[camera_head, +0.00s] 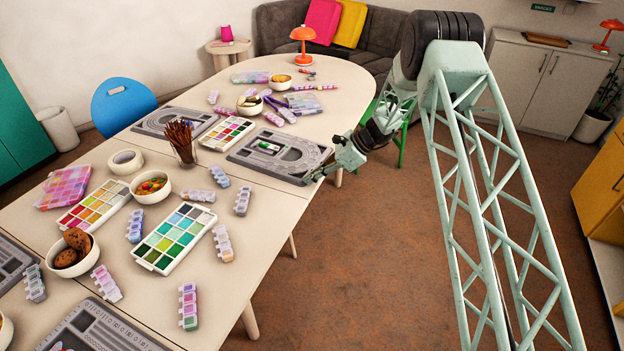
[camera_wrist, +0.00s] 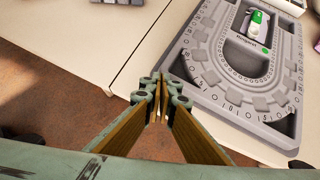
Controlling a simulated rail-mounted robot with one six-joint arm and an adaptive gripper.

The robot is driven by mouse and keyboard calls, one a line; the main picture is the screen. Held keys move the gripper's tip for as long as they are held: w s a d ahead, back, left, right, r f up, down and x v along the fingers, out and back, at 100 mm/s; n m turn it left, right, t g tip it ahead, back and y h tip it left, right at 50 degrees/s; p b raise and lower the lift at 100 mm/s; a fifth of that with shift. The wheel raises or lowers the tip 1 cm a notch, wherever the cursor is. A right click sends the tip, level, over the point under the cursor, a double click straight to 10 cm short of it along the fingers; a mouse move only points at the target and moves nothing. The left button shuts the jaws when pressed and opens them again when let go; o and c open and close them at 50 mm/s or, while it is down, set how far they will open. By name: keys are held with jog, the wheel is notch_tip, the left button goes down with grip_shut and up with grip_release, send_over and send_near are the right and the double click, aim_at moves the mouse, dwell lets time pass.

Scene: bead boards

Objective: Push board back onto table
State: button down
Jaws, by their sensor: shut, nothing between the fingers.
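The grey bead board (camera_head: 245,150) lies flat at the right-hand edge of the table (camera_head: 275,208), its near corner close to the rim in the head view. In the wrist view the board (camera_wrist: 196,72) fills the upper right, with a strip of pale tabletop between part of its side and the table edge. A small green and white item (camera_wrist: 255,22) rests on the board. My gripper (camera_head: 312,179) is shut and empty beside the board's near corner. In the wrist view its fingertips (camera_wrist: 163,100) are close to the board's side; contact cannot be told.
A green palette (camera_head: 174,238) and several small bead boxes (camera_head: 220,176) lie nearer. The floor (camera_head: 350,260) to the right is open.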

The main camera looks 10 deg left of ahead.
jog(key=shift+d, duration=0.1)
jog(key=shift+d, duration=0.8)
jog(key=d+f+p+v, duration=0.1)
jog(key=v, duration=1)
jog(key=shift+d+r+p, duration=0.15)
jog(key=shift+d+p, duration=0.1)
jog(key=shift+p, duration=0.1)
jog(key=shift+w, duration=0.1)
jog(key=shift+r, duration=0.1)
